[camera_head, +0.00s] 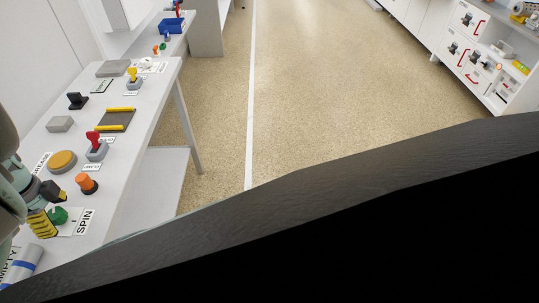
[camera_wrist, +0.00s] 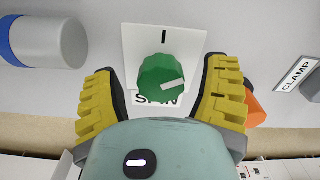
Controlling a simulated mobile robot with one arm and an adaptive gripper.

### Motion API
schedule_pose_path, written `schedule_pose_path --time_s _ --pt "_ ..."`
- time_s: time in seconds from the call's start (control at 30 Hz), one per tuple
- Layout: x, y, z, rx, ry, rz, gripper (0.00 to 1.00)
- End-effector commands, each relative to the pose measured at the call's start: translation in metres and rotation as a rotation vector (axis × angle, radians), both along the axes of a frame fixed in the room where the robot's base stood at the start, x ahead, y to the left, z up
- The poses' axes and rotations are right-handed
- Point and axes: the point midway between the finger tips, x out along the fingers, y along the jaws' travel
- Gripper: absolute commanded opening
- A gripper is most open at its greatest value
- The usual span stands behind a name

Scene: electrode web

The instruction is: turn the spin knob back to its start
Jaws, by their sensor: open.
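The spin knob (camera_wrist: 163,78) is a green ribbed knob with a white pointer bar, on a white plate (camera_wrist: 135,40) with a black mark and a partly covered SPIN label. In the wrist view its pointer aims to the right and slightly up, away from the black mark at the plate's far side. My gripper (camera_wrist: 160,92) is open, with one yellow ribbed finger on each side of the knob and gaps between. In the head view the knob (camera_head: 58,215) shows beside my gripper (camera_head: 50,208) at the bench's near end, next to the SPIN label (camera_head: 84,221).
An orange knob (camera_head: 86,182) stands close by; its edge shows near the right finger in the wrist view (camera_wrist: 256,110). A grey and blue cylinder (camera_head: 22,264) lies on the near side. A yellow round button (camera_head: 62,161) and a red-handled clamp (camera_head: 95,147) stand farther along the bench.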

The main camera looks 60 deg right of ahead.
Motion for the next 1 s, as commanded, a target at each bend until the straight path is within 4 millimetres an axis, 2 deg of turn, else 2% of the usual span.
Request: schedule_pose_path --time_s 0.3,0.9,1.0 --pt "0.0 -0.0019 -0.0004 0.0 0.0 -0.004 0.74" --pt "0.0001 -0.0011 -0.0005 -0.001 -0.001 -0.002 0.12" --pt "0.0 -0.0011 -0.0007 -0.001 -0.001 -0.002 0.06"
